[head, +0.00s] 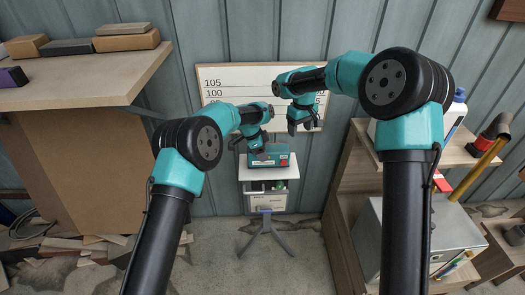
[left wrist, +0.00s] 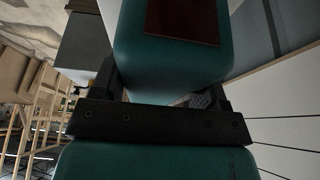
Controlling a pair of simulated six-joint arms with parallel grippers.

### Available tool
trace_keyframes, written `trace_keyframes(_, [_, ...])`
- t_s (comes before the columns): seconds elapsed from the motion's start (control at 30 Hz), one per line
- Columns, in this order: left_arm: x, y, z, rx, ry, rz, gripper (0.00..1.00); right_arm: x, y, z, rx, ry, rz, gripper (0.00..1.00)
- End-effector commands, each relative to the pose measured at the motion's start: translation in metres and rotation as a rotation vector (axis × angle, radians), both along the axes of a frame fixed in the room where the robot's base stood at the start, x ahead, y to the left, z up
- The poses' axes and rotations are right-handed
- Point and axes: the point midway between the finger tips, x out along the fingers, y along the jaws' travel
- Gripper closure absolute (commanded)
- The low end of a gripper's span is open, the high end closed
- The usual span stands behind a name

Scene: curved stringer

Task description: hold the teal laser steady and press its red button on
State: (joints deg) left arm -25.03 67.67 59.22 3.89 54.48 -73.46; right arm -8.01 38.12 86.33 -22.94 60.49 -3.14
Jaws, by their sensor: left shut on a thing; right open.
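The teal laser (head: 272,161) is a small box on a white stand in the middle of the head view. Its red button (head: 284,162) faces front, towards the right of the box. My left gripper (head: 250,146) is shut on the laser from above, at its left part. In the left wrist view the laser's teal body (left wrist: 172,72) sits between the two dark fingers, with a dark red patch (left wrist: 183,20) on it. My right gripper (head: 301,130) is open and empty, pointing down, above and to the right of the laser, apart from it.
The white stand (head: 280,173) has a shelf and a grey tripod foot (head: 266,236). A white board with numbered lines (head: 224,78) is on the wall behind. A wooden bench (head: 75,82) stands left and a wooden shelf unit (head: 343,185) right.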

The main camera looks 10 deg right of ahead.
Motion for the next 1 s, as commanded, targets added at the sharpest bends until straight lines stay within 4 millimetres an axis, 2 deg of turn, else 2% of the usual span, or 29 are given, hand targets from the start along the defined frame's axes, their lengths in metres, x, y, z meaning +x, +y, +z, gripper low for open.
trace_keyframes(1.0, [0.0004, 0.0, -0.008, -0.001, -0.001, 0.0, 0.79, 0.0, 0.0, 0.0, 0.0, 0.0, 0.0, 0.36])
